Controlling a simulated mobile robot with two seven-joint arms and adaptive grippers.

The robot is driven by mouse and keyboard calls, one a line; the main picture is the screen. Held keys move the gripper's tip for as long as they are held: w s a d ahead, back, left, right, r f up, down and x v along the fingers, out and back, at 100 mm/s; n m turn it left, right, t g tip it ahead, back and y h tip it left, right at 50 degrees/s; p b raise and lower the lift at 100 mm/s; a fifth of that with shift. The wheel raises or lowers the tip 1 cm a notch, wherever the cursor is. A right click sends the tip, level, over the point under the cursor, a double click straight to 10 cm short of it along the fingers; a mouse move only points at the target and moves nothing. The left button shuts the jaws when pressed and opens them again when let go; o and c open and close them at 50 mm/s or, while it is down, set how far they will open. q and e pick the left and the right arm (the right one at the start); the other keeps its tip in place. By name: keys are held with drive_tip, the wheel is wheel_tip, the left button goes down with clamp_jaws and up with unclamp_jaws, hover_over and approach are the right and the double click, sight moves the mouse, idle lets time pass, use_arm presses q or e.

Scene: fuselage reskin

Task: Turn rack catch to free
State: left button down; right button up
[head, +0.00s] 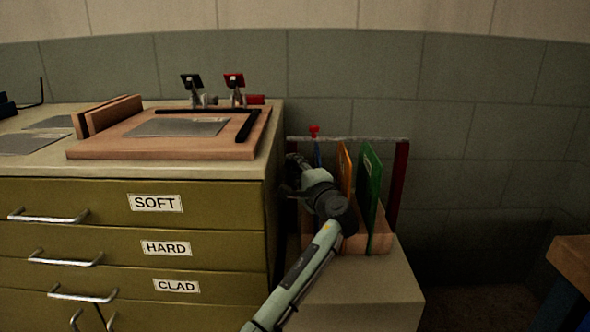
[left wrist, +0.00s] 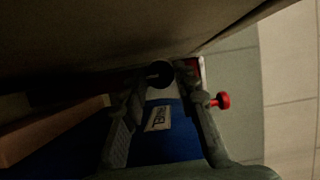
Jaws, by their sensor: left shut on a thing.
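The rack (head: 391,185) stands right of the drawer cabinet, with a top bar and upright blue, orange and green panels. A small red piece (head: 314,131), which may be the rack catch, stands up from the top bar. A red knob (left wrist: 223,100) also shows just right of the right finger in the left wrist view. My left gripper (head: 292,172) is at the rack's left side, between rack and cabinet. In the left wrist view its fingers close around a dark round knob (left wrist: 160,73), in front of the labelled blue panel (left wrist: 175,148). My right gripper is not in view.
The drawer cabinet (head: 150,272) stands close on the left, leaving a narrow gap. A wooden board (head: 160,147) with a metal sheet and clamps lies on it. A pale block (head: 370,295) supports the rack. A wooden table edge (head: 574,262) shows at far right.

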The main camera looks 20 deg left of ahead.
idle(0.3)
use_arm(q)
drive_tip(key=c, duration=1.5)
unclamp_jaws()
drive_tip(key=shift+o, duration=0.2)
drive_tip(key=v, duration=0.7)
drive_tip(key=shift+s+d, duration=0.2)
drive_tip(key=shift+s, duration=0.05)
